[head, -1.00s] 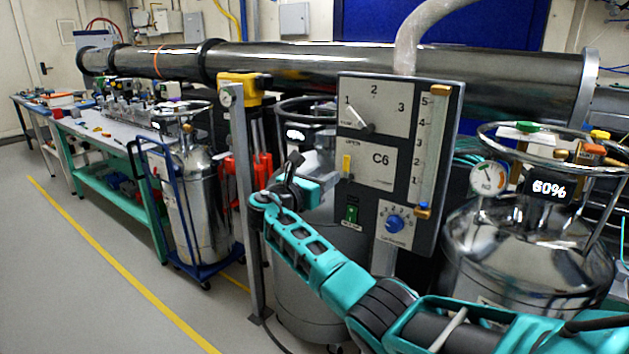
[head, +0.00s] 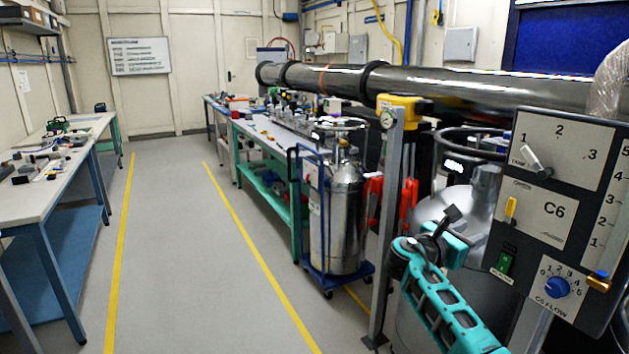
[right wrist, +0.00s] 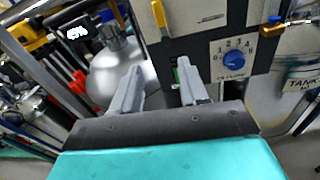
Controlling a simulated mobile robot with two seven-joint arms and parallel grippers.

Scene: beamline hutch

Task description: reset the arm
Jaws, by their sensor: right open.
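My right arm (head: 445,305) reaches up from the bottom right in the head view. My right gripper (head: 455,226) is at its end, just left of the C6 control panel (head: 540,242). In the right wrist view its two grey fingers stand apart with nothing between them, so the gripper (right wrist: 160,70) is open and empty. I see no contact between fingers and panel. My left gripper is in neither view.
A grey post (head: 386,225) with a yellow-topped gauge stands left of my gripper. A silver cylinder (head: 336,215) on a blue trolley stands behind it. A long steel pipe (head: 445,84) runs above. The floor aisle (head: 175,255) between the yellow lines is clear.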

